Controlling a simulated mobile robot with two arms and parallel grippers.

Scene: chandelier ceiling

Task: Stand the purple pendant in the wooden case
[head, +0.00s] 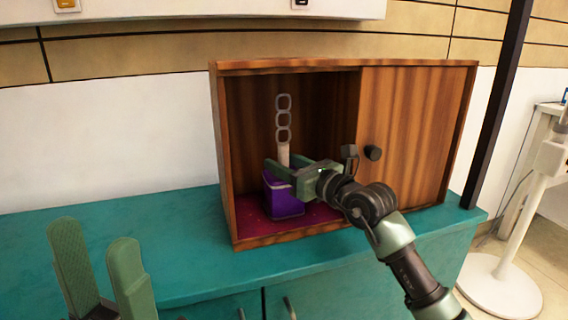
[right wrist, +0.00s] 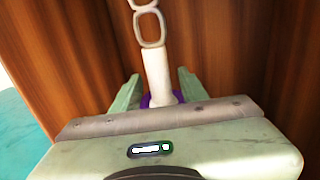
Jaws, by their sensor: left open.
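The purple pendant (head: 283,197) has a purple block at its base, a pale stem and a chain of grey links rising from it. It is upright inside the left, open part of the wooden case (head: 290,66), low over or on its dark red floor. My right gripper (head: 284,170) reaches in from the right with its fingers either side of the pendant near the block's top. The right wrist view shows the pale stem (right wrist: 157,75) between the fingers; I cannot tell whether they press on it. My left gripper (head: 95,265) is open and empty at lower left.
A wooden sliding door (head: 420,130) with a dark round knob covers the right part of the case. The case stands on a teal cabinet top (head: 170,250), clear at left. A dark post (head: 497,110) rises right of the case, and a white stand (head: 515,240) is beyond it.

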